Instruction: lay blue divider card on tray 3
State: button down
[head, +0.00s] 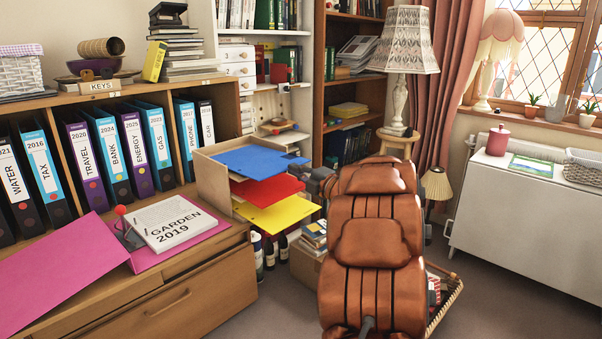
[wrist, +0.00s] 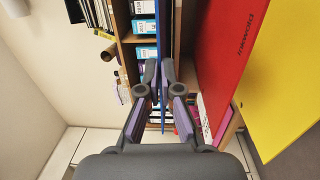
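The blue divider card (head: 245,160) is roughly level at the top of the wooden tray sorter (head: 213,184), above a red card (head: 268,190) and a yellow card (head: 278,214). My gripper (wrist: 161,78) is shut on the blue card, which shows nearly edge-on as a thin blue strip (wrist: 163,118) between the fingers. I cannot tell whether the blue card touches a tray. No tray numbers are readable.
The red card (wrist: 228,50) and yellow card (wrist: 283,80) stick out close beside my gripper in the wrist view. Binders (head: 135,150) fill the shelf to the left. A GARDEN 2019 stack (head: 172,222) lies on the cabinet. Bottles (head: 269,252) stand below the sorter.

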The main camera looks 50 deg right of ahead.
aim_at(283, 165)
jog(key=shift+w+r+p, duration=0.15)
jog(key=shift+w+p, duration=0.15)
jog(key=shift+w, duration=1.4)
jog(key=shift+w+d+f, duration=0.1)
jog(key=shift+f, duration=0.2)
jog(key=shift+f+b, duration=0.3)
jog(key=shift+b, duration=0.25)
jog(key=c, duration=1.4)
grip_release()
jog(key=o, duration=0.5)
jog(key=shift+o, duration=0.2)
